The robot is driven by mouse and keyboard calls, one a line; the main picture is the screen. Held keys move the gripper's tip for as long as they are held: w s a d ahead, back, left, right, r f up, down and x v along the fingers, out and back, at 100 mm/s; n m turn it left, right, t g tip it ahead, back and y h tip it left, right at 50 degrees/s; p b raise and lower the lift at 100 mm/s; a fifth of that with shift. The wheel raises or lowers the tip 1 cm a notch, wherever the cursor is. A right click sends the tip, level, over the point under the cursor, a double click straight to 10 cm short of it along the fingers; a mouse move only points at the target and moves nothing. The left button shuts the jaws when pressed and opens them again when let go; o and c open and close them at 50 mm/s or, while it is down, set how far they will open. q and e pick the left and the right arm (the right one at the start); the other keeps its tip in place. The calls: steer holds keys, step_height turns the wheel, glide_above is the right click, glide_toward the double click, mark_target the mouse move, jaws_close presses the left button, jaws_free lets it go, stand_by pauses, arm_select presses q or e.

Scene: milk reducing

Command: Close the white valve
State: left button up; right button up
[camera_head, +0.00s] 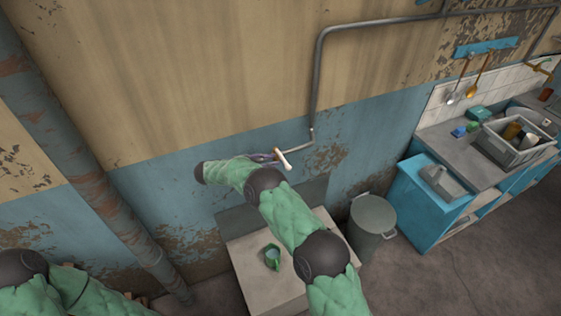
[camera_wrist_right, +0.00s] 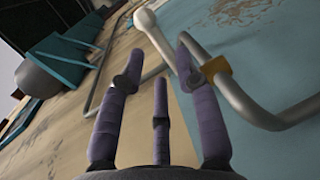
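The white valve handle (camera_head: 283,160) is a short white lever on the grey pipe by the wall. In the right wrist view the handle (camera_wrist_right: 152,28) has a rounded end and slants down behind my right finger to a brass-coloured valve body (camera_wrist_right: 217,68). My right gripper (camera_head: 264,157) is right beside the handle in the head view. In the wrist view its purple fingers (camera_wrist_right: 158,62) stand apart, with nothing held between them. I cannot tell whether the right finger touches the handle. My left gripper is not in view; only part of my left arm shows at lower left.
The grey pipe (camera_head: 316,85) runs along the wall. A pale table (camera_head: 245,262) with a green mug (camera_head: 272,257) stands below my right arm. A lidded grey bin (camera_head: 372,216) is to its right. A blue counter (camera_head: 423,195) with a grey crate (camera_head: 514,157) is at right.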

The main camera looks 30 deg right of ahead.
steer(key=a+r, duration=0.1)
steer(key=a, duration=0.5)
steer(key=shift+w, duration=0.15)
stand_by(0.3)
